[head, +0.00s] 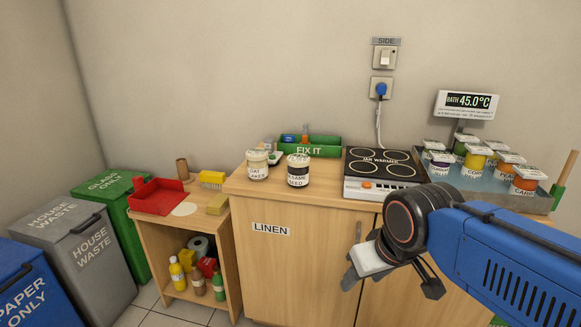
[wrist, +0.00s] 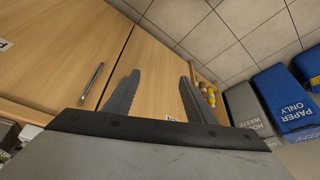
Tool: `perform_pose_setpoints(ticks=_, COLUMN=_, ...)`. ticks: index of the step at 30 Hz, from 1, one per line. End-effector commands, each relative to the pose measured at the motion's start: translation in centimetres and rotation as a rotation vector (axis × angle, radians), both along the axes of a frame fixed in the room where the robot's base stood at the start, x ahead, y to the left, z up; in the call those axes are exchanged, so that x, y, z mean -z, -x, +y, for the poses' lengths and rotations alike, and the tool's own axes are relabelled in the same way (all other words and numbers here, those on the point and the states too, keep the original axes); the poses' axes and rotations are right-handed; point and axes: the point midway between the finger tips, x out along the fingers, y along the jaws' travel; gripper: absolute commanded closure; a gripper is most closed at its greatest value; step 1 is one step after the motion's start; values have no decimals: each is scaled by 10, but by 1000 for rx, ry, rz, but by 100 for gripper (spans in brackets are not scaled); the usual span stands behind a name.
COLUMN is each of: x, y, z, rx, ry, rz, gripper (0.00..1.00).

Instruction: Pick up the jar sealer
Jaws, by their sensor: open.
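I cannot single out the jar sealer for certain. A small white, dark and green item (head: 274,157) sits behind and between two lidded jars on the wooden cabinet, too small to identify. The left jar (head: 257,165) is labelled as oats; the right jar (head: 298,171) has a dark label. A green FIX IT box (head: 311,149) behind them holds a few small items, mostly hidden. My gripper (head: 392,284) hangs in front of the cabinet doors, below and right of the jars. Its two fingers are apart and empty in the wrist view (wrist: 160,76).
A low shelf (head: 152,228) stands left, with several bins beyond. A door handle (wrist: 92,82) is near my gripper.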

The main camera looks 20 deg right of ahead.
Motion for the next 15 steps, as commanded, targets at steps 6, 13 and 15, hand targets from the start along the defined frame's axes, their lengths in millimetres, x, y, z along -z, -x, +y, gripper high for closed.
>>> perform_pose_setpoints(ticks=6, x=-51, y=-41, z=2, rx=-59, ry=23, rz=28, gripper=50)
perform_pose_setpoints(ticks=13, x=-122, y=-105, z=5, rx=-156, ry=57, rz=72, gripper=50)
perform_pose_setpoints(ticks=15, x=-142, y=-125, z=6, rx=-187, ry=67, rz=85, gripper=50)
